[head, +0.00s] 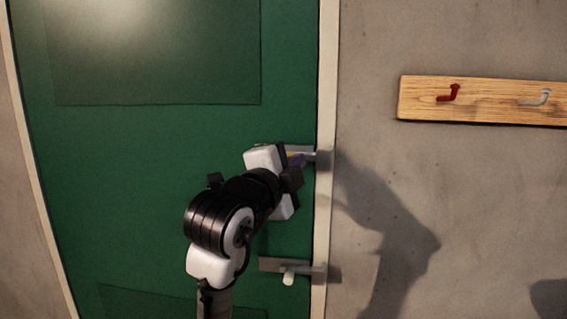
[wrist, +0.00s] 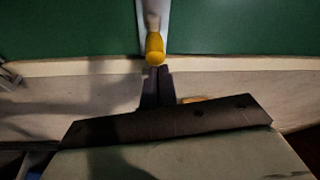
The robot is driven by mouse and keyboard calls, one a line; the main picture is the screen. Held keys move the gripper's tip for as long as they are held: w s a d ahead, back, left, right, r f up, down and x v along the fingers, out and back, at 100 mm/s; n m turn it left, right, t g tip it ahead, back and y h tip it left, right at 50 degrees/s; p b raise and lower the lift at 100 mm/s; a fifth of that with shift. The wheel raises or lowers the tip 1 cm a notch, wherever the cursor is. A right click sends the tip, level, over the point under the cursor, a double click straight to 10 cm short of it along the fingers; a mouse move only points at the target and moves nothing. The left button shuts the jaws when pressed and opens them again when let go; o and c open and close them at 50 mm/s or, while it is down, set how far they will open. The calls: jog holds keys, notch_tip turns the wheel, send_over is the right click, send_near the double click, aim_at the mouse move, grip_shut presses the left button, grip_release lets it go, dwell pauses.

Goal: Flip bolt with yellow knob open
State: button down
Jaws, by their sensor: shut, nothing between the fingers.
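The bolt with the yellow knob (wrist: 155,48) shows at the top middle of the wrist view, its pale bar (wrist: 153,12) running up over the green door. In the head view the upper bolt (head: 308,151) sits at the door's right edge, mostly hidden behind my gripper, with a bit of yellow showing. My gripper (wrist: 158,72) is shut and empty. Its dark fingertips are right by the yellow knob; I cannot tell whether they touch it. The fingers also show in the head view (head: 298,160).
A second bolt (head: 272,265) with a white knob (head: 288,279) is lower on the green door (head: 150,170). A pale frame (head: 327,90) borders the door. A wooden rack (head: 490,99) with a red hook (head: 449,93) and a grey hook (head: 536,98) hangs on the wall at right.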

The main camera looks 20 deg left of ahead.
jog(key=shift+w, duration=0.6)
jog(key=a, duration=0.1)
jog(key=s+a, duration=0.1)
jog(key=a, duration=0.1)
jog(key=shift+a+b, duration=0.2)
jog(key=shift+b, duration=0.1)
jog(key=shift+s, duration=0.1)
